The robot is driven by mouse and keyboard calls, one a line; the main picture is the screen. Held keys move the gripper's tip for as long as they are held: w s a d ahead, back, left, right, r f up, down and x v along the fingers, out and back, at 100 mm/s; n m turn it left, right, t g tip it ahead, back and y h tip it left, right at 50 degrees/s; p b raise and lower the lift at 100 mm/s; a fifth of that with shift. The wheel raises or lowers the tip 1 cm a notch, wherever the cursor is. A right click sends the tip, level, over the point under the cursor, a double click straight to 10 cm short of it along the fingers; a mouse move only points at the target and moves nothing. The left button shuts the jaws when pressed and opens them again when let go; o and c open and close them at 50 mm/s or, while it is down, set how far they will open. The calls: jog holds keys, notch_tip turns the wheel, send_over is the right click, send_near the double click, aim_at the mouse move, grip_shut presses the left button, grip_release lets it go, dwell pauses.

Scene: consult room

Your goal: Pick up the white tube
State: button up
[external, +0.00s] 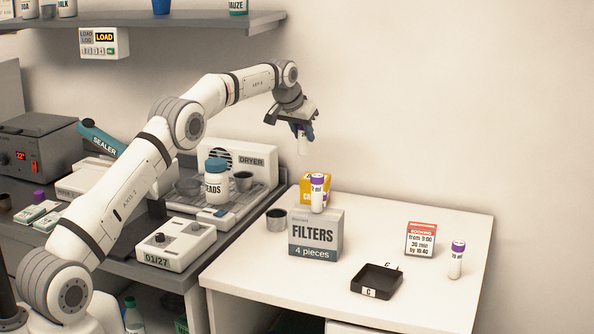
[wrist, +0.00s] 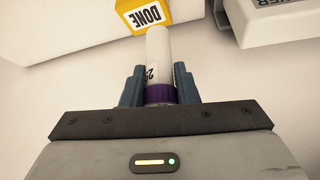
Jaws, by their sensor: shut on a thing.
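My gripper (external: 301,131) is shut on a white tube (external: 303,146) and holds it up in the air, above the back left of the white table. In the wrist view the white tube (wrist: 158,58) sits between the two blue fingers, with its purple cap nearest the gripper. Its label is mostly hidden; only a few black marks show. Another white tube with a purple cap (external: 317,196) appears to stand on top of the grey filters box (external: 316,235). A third purple-capped tube (external: 456,262) stands upright at the table's right.
A grey cup (external: 277,219), black tray (external: 376,281) and booking sign (external: 421,240) stand on the table. The dryer (external: 245,160) is left.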

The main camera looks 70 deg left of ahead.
jog(key=s+d+b, duration=0.6)
jog(key=s+d, duration=0.4)
jog(key=d, duration=0.2)
jog(key=w+a+r+p, duration=0.4)
jog(key=w+a+p, duration=0.7)
jog(key=w+p, duration=0.3)
jog(key=shift+a+f+b, duration=0.1)
jog(key=shift+a+f, duration=0.1)
jog(key=shift+f, duration=1.6)
jog(key=shift+a+f+b, duration=0.15)
jog(key=shift+a+f, duration=0.05)
jog(key=shift+f, duration=1.6)
jog(key=shift+a+f+b, duration=0.1)
jog(key=shift+a+f, duration=0.1)
jog(key=shift+f, duration=1.6)
